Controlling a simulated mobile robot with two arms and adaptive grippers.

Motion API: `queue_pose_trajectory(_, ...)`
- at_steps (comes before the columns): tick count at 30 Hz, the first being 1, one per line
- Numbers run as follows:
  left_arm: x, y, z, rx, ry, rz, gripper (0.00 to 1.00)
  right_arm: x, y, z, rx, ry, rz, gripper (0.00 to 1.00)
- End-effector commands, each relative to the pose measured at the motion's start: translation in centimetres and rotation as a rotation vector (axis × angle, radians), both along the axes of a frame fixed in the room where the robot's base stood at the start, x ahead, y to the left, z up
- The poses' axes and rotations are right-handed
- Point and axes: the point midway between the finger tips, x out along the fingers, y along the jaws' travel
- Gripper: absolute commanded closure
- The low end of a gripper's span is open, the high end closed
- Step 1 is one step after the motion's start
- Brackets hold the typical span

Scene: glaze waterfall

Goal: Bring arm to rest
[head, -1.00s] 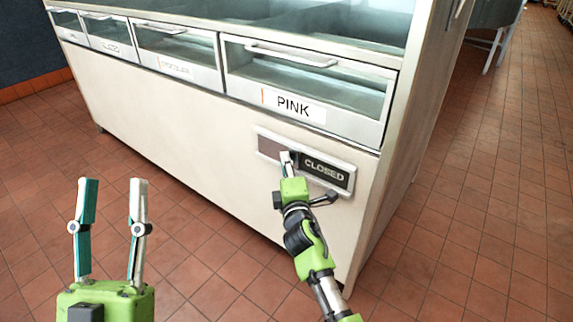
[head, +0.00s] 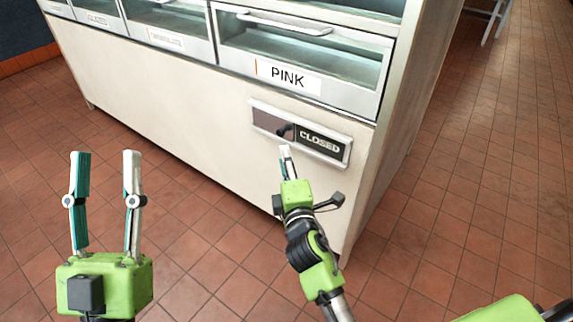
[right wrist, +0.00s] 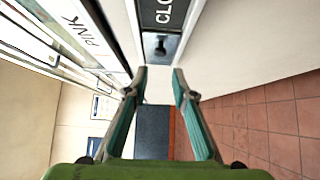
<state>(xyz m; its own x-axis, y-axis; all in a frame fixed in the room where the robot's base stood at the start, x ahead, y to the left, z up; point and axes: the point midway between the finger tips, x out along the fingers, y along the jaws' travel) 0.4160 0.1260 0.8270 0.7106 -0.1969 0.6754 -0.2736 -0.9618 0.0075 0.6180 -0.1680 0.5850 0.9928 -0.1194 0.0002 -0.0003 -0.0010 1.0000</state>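My right gripper (head: 286,152) is just in front of the lower edge of the sign panel on the counter, clear of the dark knob (head: 285,131). In the right wrist view its two fingers (right wrist: 160,72) stand apart with nothing between them, and the knob (right wrist: 158,46) shows beyond the tips. The sign (head: 320,142) reads CLOSED at the right of its frame, with a brown panel at the left. My left gripper (head: 104,158) is open and empty, pointing up over the floor.
The pale counter (head: 190,110) fills the middle, with glass-fronted drawers along its top. One drawer is labelled PINK (head: 288,78). The tiled floor (head: 470,190) is clear in front of the counter and to its right.

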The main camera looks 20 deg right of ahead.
Motion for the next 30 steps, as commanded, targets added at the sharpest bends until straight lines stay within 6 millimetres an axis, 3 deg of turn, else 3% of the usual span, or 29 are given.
queue_pose_trajectory(6,0.0,0.0,0.0,0.000,0.000,0.000,0.60,-1.8,0.2,0.0,0.000,0.000,0.000,0.76)
queue_pose_trajectory(23,0.0,0.0,0.0,0.000,0.000,0.000,0.60,-2.2,0.5,0.5,0.034,-0.016,0.018,0.76)
queue_pose_trajectory(26,0.0,0.0,0.0,0.000,0.000,0.000,0.60,-3.2,1.6,2.4,0.181,-0.078,0.092,0.76)
queue_pose_trajectory(30,0.0,0.0,0.0,0.000,0.000,0.000,0.60,-7.0,4.3,8.3,0.583,-0.226,0.306,0.76)
